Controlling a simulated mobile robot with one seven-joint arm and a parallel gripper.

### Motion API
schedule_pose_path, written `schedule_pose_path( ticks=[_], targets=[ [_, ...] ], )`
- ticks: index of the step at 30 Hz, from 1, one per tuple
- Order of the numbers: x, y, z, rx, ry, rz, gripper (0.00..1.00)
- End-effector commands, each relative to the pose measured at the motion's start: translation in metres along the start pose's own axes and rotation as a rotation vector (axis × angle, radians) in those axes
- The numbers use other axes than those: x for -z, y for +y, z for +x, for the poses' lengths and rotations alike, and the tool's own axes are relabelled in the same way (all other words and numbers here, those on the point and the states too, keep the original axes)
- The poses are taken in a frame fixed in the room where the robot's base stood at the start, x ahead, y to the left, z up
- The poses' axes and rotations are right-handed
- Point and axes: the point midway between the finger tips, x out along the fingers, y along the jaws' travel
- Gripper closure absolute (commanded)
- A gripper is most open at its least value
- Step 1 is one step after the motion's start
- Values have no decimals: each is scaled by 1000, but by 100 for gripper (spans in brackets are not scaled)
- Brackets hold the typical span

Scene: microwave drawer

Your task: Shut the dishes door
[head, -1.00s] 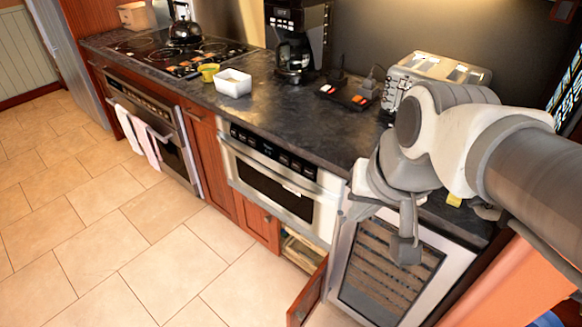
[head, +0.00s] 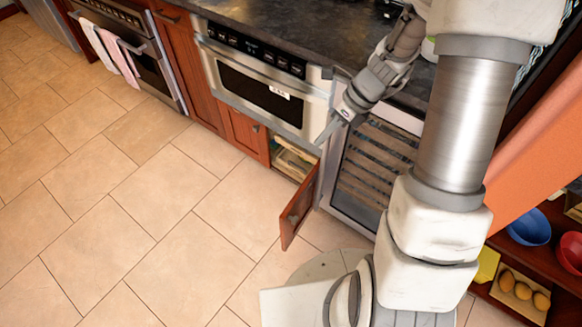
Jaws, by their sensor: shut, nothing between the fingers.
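The dishes door (head: 301,202) is a wooden cabinet door below the microwave drawer. It stands open, swung out over the floor from its right side. The open cabinet (head: 292,158) behind it shows pale items inside that I cannot make out. My gripper (head: 325,138) is shut and empty, in front of the right end of the microwave drawer. In the picture it is above the open door and appears apart from it.
The microwave drawer (head: 258,88) is above the cabinet, with a shut wooden door (head: 245,133) at left. A glass-front cooler (head: 375,165) stands right of the open door. Shelves with bowls (head: 530,228) are at far right. The tiled floor (head: 150,220) at left is clear.

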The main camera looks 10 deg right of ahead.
Motion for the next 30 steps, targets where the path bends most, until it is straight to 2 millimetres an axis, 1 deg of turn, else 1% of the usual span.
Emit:
schedule_pose_path(
  ticks=[1,5,9,11,12,15,18,21,24,30],
  targets=[
    [11,-11,23,-22,-4,116,100],
    [33,-32,68,-64,-16,416,100],
    [61,-50,118,-109,-18,743,100],
    [75,-56,140,-126,-15,884,100],
    [84,-60,155,-137,-12,978,100],
    [107,-66,191,-164,0,1203,100],
    [128,-68,221,-184,15,1394,100],
    [143,-70,242,-196,26,1535,100],
    [151,-70,254,-202,34,1618,100],
    [154,-68,269,-206,38,1657,100]
  ],
)
